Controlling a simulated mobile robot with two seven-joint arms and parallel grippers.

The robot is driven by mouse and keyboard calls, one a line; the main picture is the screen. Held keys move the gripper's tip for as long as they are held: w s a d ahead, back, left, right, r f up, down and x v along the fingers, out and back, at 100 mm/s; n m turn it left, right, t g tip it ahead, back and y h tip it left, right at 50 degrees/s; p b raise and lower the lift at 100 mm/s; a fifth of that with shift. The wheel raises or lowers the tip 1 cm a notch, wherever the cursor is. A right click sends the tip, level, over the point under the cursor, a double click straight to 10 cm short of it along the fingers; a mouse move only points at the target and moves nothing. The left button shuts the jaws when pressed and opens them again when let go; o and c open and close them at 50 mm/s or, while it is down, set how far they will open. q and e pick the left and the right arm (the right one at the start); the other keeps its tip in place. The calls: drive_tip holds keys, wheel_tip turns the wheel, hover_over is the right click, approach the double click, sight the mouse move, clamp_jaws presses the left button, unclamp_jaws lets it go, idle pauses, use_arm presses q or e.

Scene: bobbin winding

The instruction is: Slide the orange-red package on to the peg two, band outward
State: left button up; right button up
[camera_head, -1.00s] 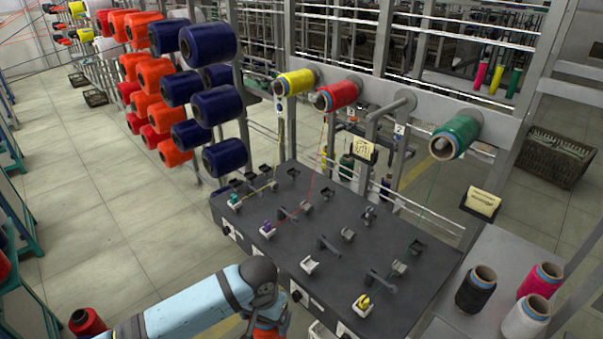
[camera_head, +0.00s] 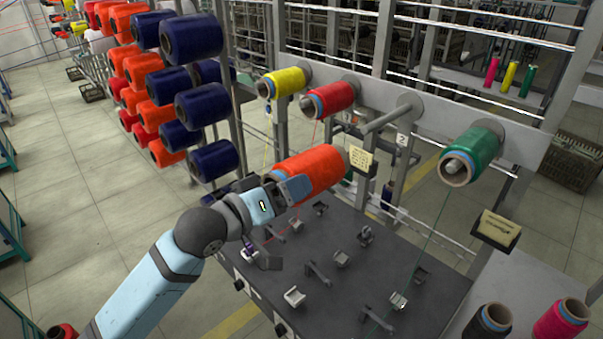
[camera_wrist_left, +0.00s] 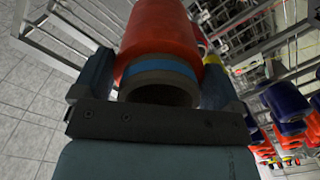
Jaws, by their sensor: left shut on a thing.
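The orange-red package (camera_head: 318,170) is held in the air above the dark machine table, lying on its side. My left gripper (camera_head: 288,190) is shut on its near end. In the left wrist view the package (camera_wrist_left: 162,32) lies between the fingers (camera_wrist_left: 155,92); its blue band (camera_wrist_left: 160,68) and brown core end face my palm. Its far end points away from the gripper. My right gripper is out of view.
A red package (camera_head: 330,98) and a yellow one (camera_head: 285,82) sit on pegs left of the bare peg; a green one (camera_head: 470,155) sits to its right. A paper note (camera_head: 360,158) hangs below the rail. Navy packages (camera_head: 192,38) stand on the rack at left.

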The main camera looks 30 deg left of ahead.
sight(309, 167)
use_arm(q)
drive_tip(key=shift+a+r, duration=0.1)
drive_tip(key=shift+r, duration=0.55)
drive_tip(key=shift+w+r+t, duration=0.15)
drive_tip(key=shift+r+t, duration=0.1)
drive_tip(key=shift+t, duration=0.05)
drive_tip(key=shift+w, duration=0.15)
drive_tip(key=shift+w+r, duration=0.1)
drive_tip(key=shift+w, duration=0.2)
drive_tip(key=b+x, duration=0.1)
drive_tip(key=x, duration=0.4)
drive_tip(key=shift+s, duration=0.1)
drive_tip(key=shift+w+d, duration=0.2)
drive_tip(key=shift+w, duration=0.1)
drive_tip(key=shift+s, duration=0.1)
drive_tip(key=shift+p, duration=0.4)
